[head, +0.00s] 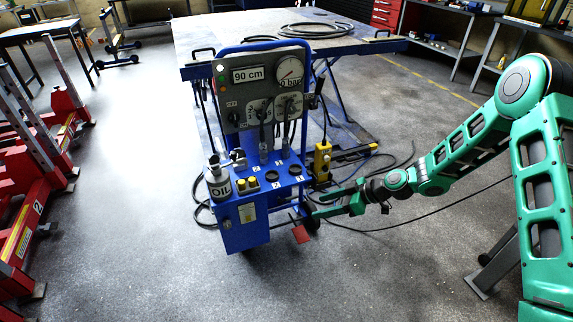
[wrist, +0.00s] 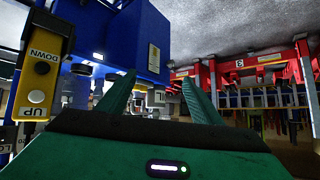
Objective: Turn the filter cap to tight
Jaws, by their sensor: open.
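The blue trolley jack unit (head: 240,230) stands upright in the middle of the head view. On its low deck are dark round caps or ports, one (head: 273,175) near the numbered labels and another (head: 295,170) to its right. I cannot tell which one is the filter cap. My gripper (head: 322,207) is open and empty, just right of the trolley's right side and below deck level. In the wrist view, my two green fingers (wrist: 160,88) point past the blue cabinet (wrist: 135,40), with nothing held between them.
A yellow UP/DOWN pendant (head: 322,161) hangs right of the deck; it looms close and inverted in the wrist view (wrist: 40,70). A large lift table (head: 225,33) stands behind. Red stands (head: 50,170) are at left. Cables lie on the floor at right. Front floor is clear.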

